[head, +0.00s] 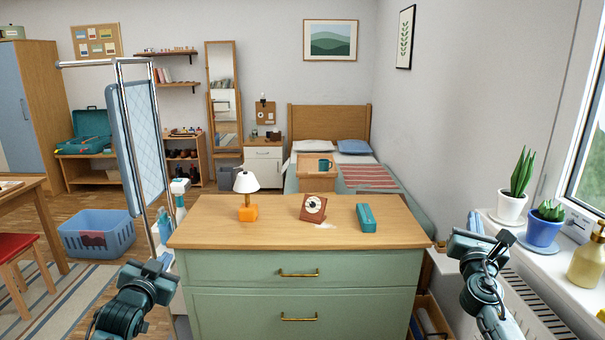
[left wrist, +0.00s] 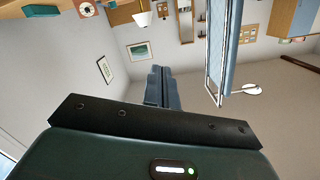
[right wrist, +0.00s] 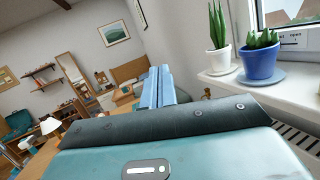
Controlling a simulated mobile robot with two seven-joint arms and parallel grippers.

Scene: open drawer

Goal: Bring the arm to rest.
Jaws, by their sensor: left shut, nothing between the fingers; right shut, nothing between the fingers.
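My left gripper (head: 165,259) is at the lower left of the head view, left of the green dresser (head: 302,262). Its fingers are together and empty, as the left wrist view (left wrist: 163,88) shows. My right gripper (head: 476,222) is right of the dresser, near the windowsill, with its fingers pointing away. It is shut and empty in the right wrist view (right wrist: 158,88). Neither gripper visibly touches anything. The dresser's upper drawer (head: 230,269) and lower drawer (head: 230,312) look closed, each with a brass handle.
On the dresser top stand a lamp (head: 246,185), a brown clock-like item (head: 313,207) and a teal box (head: 365,217). A folding screen (head: 137,140) stands near the left arm. The windowsill (head: 550,250) at right holds plants (head: 544,225) and a soap bottle (head: 586,262).

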